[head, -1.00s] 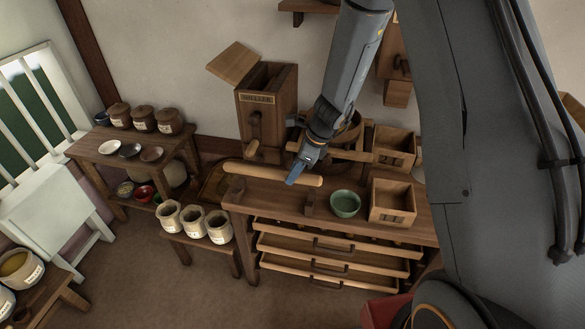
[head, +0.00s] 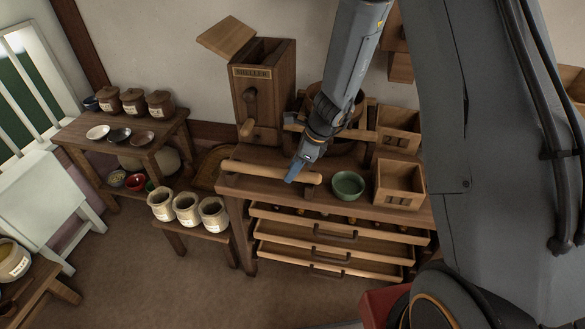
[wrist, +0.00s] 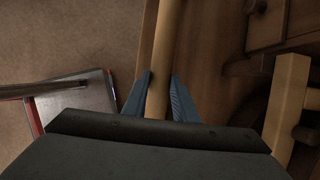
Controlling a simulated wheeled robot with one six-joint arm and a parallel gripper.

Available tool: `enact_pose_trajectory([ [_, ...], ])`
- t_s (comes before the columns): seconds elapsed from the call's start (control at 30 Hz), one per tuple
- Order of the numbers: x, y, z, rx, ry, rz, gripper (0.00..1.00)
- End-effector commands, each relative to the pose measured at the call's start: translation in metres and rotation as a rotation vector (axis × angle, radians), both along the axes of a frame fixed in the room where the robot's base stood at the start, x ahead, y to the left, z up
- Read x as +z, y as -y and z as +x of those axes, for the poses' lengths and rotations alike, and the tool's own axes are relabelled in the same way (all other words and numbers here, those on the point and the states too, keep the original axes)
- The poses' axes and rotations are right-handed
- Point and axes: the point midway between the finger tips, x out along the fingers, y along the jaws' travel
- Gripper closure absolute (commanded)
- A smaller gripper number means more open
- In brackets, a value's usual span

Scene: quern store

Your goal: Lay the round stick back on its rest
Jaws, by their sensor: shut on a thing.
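The round stick (head: 255,169) is a pale wooden rod, lying nearly level along the front of the workbench top. My gripper (head: 292,176) holds it right of its middle, with blue fingers pointing down. In the wrist view the stick (wrist: 166,55) runs between the two fingers (wrist: 158,98). The rest appears as dark wooden blocks on the bench; the right block (head: 309,190) shows just under the stick's right part. The left block is mostly hidden by the stick. I cannot tell whether the stick touches the blocks.
A green bowl (head: 347,186) stands close to the right of the stick's end. Wooden boxes (head: 399,194) stand farther right. A tall wooden sheller (head: 262,105) is behind. Several drawers (head: 330,254) stand pulled out below the bench's front. Jars (head: 186,209) stand on a low bench at left.

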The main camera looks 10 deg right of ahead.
Motion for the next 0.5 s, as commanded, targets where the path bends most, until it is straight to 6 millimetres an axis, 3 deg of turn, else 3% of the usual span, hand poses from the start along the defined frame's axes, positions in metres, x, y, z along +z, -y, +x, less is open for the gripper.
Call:
enact_pose_trajectory([
  [0.33, -0.0024, 0.0000, 0.0000, 0.000, 0.001, 0.000, 1.00],
  [0.37, -0.0024, 0.0001, 0.0000, 0.000, 0.001, 0.000, 0.70],
  [0.47, -0.0024, 0.0000, 0.0000, 0.000, 0.001, 0.000, 0.53],
  [0.5, -0.0024, 0.0001, 0.0000, 0.000, 0.000, 0.000, 0.53],
])
